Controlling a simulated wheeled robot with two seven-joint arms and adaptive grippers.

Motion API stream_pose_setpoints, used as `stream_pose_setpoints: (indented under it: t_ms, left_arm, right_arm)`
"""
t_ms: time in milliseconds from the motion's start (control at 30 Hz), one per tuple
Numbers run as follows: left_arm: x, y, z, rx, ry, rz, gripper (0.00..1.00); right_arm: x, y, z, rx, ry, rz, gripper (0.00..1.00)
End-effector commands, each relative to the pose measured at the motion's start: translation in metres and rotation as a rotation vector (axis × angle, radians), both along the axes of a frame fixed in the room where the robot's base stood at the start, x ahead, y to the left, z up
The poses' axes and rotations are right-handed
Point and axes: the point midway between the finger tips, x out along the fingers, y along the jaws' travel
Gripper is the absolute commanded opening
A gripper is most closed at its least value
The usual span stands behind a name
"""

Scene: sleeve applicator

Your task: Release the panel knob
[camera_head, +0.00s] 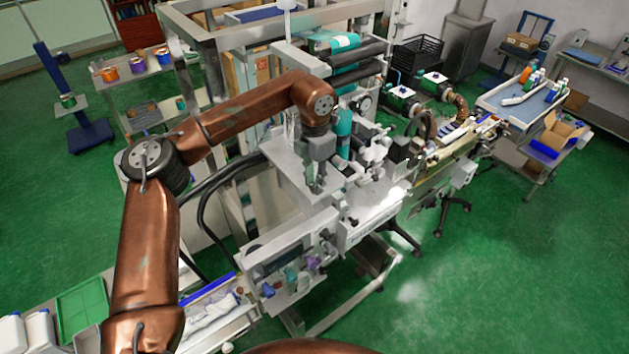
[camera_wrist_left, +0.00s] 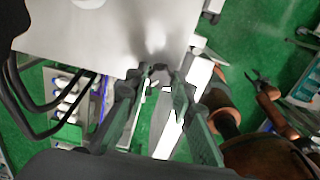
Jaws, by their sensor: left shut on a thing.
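My left gripper (camera_head: 318,184) points down over the grey metal top of the labelling machine (camera_head: 290,172). In the left wrist view its two fingers (camera_wrist_left: 161,72) close in on a small dark piece, the panel knob (camera_wrist_left: 160,67), at the edge of a pale metal plate (camera_wrist_left: 110,35). The fingers hide most of the knob. In the head view the knob cannot be made out behind the gripper.
A conveyor (camera_head: 440,170) runs to the right toward a blue-topped table (camera_head: 535,103) with bottles. The green floor at front right is clear.

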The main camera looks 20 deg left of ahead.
Motion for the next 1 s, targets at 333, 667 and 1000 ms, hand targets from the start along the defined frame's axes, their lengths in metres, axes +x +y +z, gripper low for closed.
stream_pose_setpoints:
  t_ms: [333,667,1000]
  left_arm:
    - [0.000,0.000,-0.001,-0.001,-0.001,0.105,0.00]
    - [0.000,0.000,-0.002,-0.001,-0.002,0.383,0.00]
    - [0.001,-0.001,-0.001,-0.002,-0.002,0.706,0.00]
  right_arm:
    - [0.000,0.000,-0.010,0.000,0.000,0.000,0.36]
    - [0.000,0.000,-0.031,0.000,0.001,0.000,0.36]
    - [-0.001,0.000,-0.050,0.000,0.001,0.000,0.36]
